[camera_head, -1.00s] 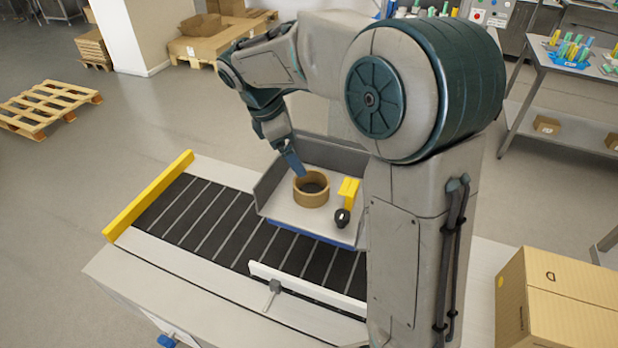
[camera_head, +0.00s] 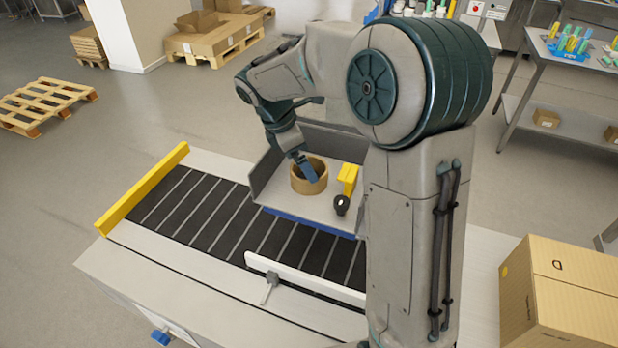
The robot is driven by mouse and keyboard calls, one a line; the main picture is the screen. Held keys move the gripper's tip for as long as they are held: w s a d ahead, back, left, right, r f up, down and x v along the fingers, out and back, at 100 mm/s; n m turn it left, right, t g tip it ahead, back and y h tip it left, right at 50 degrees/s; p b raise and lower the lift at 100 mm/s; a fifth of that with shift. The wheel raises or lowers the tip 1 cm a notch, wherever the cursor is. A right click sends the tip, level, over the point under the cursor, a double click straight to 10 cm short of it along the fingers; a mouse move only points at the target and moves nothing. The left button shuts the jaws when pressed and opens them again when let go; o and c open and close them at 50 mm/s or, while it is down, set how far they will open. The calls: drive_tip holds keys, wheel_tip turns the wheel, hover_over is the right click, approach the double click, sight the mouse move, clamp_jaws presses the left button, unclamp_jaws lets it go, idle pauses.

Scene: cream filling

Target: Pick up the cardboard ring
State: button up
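The cardboard ring (camera_head: 298,183) is a short, wide brown tube. It stands with its opening up in a grey tray (camera_head: 272,200) with raised walls. My gripper (camera_head: 309,177) points down at the ring, its blue fingers over the ring's opening and in front of its right part. Only one blue finger shape shows clearly, so the gap between the fingers cannot be made out. I cannot tell whether it touches the ring's wall. The ring rests on the tray floor.
A yellow and black tool (camera_head: 347,180) lies in the tray right of the ring. The tray sits over a dark conveyor (camera_head: 200,213) with a yellow end bar (camera_head: 142,188) and a white rail (camera_head: 300,279). A cardboard box (camera_head: 570,290) stands at the right.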

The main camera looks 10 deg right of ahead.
sight(303, 187)
drive_tip(key=b+x, duration=0.3)
drive_tip(key=x, duration=0.1)
drive_tip(key=shift+a, duration=0.3)
drive_tip(key=shift+d+f+b, duration=0.3)
drive_tip(key=shift+f+b, duration=0.25)
drive_tip(key=shift+b, duration=0.1)
drive_tip(key=c, duration=0.9)
